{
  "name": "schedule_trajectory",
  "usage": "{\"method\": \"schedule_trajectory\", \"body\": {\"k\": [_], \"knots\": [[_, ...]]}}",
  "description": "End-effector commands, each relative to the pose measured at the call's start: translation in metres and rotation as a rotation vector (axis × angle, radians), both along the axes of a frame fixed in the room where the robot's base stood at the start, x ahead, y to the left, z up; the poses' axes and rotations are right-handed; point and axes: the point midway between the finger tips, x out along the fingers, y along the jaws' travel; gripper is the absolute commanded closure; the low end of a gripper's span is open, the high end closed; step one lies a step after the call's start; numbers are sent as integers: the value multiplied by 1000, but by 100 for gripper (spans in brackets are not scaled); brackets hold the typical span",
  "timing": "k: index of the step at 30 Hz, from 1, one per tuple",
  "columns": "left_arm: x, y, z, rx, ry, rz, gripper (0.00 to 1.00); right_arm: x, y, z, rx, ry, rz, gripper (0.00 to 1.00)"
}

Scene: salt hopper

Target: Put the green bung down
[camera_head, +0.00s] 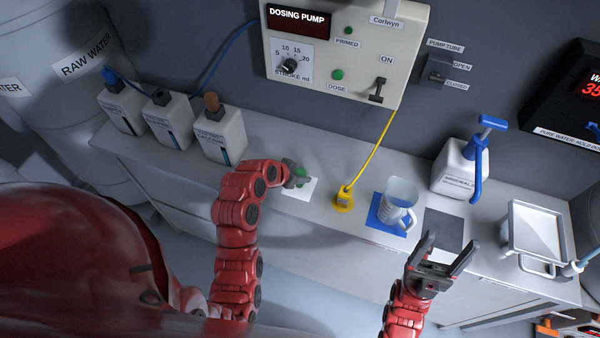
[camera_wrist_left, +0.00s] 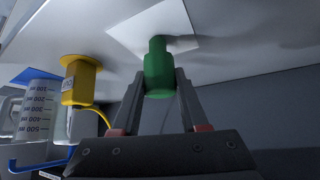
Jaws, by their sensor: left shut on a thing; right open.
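The green bung (camera_wrist_left: 159,72) is between the fingertips of my left gripper (camera_wrist_left: 160,85), which is shut on it. In the left wrist view the bung is over or on a white square mat (camera_wrist_left: 120,38); I cannot tell whether it touches. In the head view the bung (camera_head: 301,172) is largely hidden by my left gripper (camera_head: 298,178), at the white mat (camera_head: 303,190) on the bench. My right gripper (camera_head: 446,262) is open and empty, over the front edge of the bench near the dark grey mat (camera_head: 444,232).
A yellow fitting (camera_head: 343,200) on a yellow tube stands right of the white mat. A measuring jug (camera_head: 399,205) stands on a blue mat (camera_head: 375,214). Several white bottles (camera_head: 221,136) line the back left. A white pump bottle (camera_head: 458,170) and a metal tray (camera_head: 535,232) are at right.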

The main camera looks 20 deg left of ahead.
Motion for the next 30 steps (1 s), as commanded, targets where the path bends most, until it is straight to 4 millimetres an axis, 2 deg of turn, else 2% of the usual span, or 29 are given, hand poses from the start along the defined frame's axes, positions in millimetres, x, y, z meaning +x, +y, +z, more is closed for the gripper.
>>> {"method": "schedule_trajectory", "body": {"k": [2,3,8,16,20,23,30], "knots": [[0,0,-4,0,0,0,100,0,0,-4,0,0,0,28],[0,0,-4,0,0,0,55,0,0,-4,0,0,0,28],[0,0,-2,0,0,0,27,0,0,-3,0,0,0,28],[0,0,-2,0,0,0,27,0,0,-2,0,0,0,28],[0,0,6,0,0,0,27,0,0,7,0,0,0,28],[-5,3,8,0,-3,2,27,0,0,-3,0,0,0,28],[-26,13,37,-1,-7,3,27,0,0,-21,0,0,0,28]]}}
